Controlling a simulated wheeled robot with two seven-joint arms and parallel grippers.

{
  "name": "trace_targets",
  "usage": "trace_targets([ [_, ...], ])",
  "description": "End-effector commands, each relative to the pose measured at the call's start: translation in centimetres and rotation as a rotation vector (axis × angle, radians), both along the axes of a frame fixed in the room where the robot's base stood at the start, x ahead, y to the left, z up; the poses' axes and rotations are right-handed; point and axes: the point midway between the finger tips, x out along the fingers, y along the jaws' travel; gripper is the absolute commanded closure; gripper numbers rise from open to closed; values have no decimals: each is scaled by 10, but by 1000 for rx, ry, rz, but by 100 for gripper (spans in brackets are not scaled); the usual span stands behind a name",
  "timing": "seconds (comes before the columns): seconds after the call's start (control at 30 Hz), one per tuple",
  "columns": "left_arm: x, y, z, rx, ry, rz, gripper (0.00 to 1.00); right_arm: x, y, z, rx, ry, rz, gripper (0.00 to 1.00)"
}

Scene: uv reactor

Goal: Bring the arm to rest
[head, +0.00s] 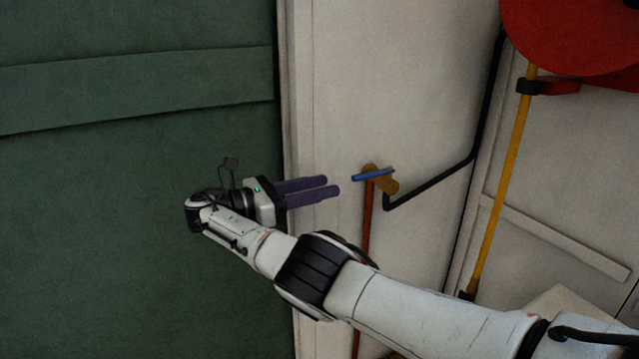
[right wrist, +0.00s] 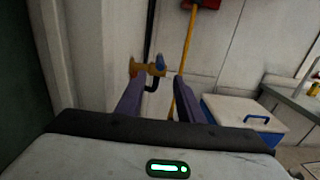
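My right arm comes in from the lower right of the head view and reaches left across the picture. Its right gripper (head: 331,186) has two purple fingers pointing right, parallel with a gap between them. In the right wrist view the fingers (right wrist: 155,88) stand apart with nothing between them. A brass valve (head: 388,183) with a blue lever (head: 372,175) is on the pale wall, to the right of the fingertips and apart from them in the head view. The valve also shows beyond the fingers in the right wrist view (right wrist: 138,69). My left gripper is not in view.
A dark green panel (head: 120,220) fills the left. A red pipe (head: 366,235) drops from the valve; a black pipe (head: 485,110) bends beside it. A yellow pole (head: 512,170) and red disc (head: 575,35) are right. A blue box (right wrist: 240,113) with pale lid stands near a counter (right wrist: 295,102).

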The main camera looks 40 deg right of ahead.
Motion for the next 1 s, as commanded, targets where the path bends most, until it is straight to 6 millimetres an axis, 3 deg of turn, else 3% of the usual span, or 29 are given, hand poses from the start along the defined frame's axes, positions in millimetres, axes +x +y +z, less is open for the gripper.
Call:
trace_targets([
  [0.4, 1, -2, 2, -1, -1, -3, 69, 1, 1, -1, 2, -1, 5, 66],
  [0.47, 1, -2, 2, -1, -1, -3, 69, 3, 1, -8, 11, -3, 18, 66],
  [0.53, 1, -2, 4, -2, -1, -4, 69, 6, 3, -27, 36, -14, 53, 66],
  [0.67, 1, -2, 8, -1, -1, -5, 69, 16, 13, -99, 145, -70, 172, 66],
  [0.8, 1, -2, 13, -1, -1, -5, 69, 16, 38, -200, 338, -182, 305, 66],
  [1.0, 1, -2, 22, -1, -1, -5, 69, -21, 96, -337, 686, -411, 386, 66],
])
